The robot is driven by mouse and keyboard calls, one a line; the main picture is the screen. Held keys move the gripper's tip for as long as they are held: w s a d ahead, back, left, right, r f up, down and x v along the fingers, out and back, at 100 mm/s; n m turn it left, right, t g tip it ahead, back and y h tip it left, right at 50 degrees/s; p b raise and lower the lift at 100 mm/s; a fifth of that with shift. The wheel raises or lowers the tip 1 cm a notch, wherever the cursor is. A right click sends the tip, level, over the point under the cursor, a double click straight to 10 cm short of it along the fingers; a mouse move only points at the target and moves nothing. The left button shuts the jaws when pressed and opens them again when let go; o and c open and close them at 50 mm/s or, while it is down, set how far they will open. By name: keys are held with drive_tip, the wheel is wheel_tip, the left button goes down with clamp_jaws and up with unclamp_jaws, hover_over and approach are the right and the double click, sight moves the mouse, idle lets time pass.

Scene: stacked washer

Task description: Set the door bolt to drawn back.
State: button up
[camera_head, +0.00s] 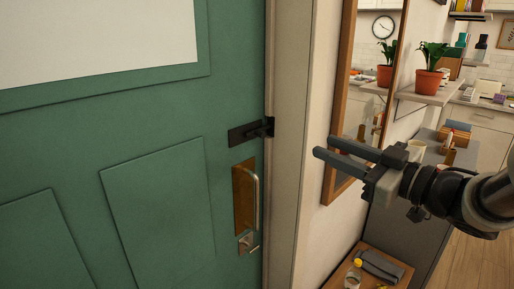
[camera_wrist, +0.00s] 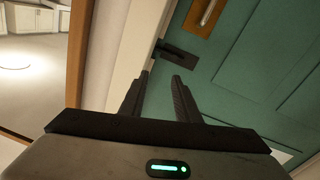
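The door bolt (camera_head: 251,131) is a dark bar on the right edge of the green door (camera_head: 155,120), above the brass handle. Its right end reaches a dark piece at the door frame. In the wrist view the bolt (camera_wrist: 178,51) lies beyond my fingertips, near the upper middle. My gripper (camera_head: 323,146) is open and empty, to the right of the bolt in the head view, apart from it. Its two fingers point toward the door in the wrist view (camera_wrist: 160,78). The exact gap to the bolt is hard to judge.
A brass pull handle (camera_head: 246,197) and a small lock (camera_head: 247,243) sit below the bolt. A wood-framed mirror (camera_head: 335,180) hangs on the wall beside the door frame (camera_head: 288,150). A low wooden surface (camera_head: 402,272) with small items stands below. A shelf holds a potted plant (camera_head: 428,80).

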drive_tip(key=w+a+f+g+y, duration=0.1)
drive_tip(key=w+a, duration=0.9)
drive_tip(key=a, duration=0.3)
drive_tip(key=shift+f+b, duration=0.15)
drive_tip(key=shift+b, duration=0.15)
drive_tip(key=shift+w+a, duration=0.1)
clamp_jaws()
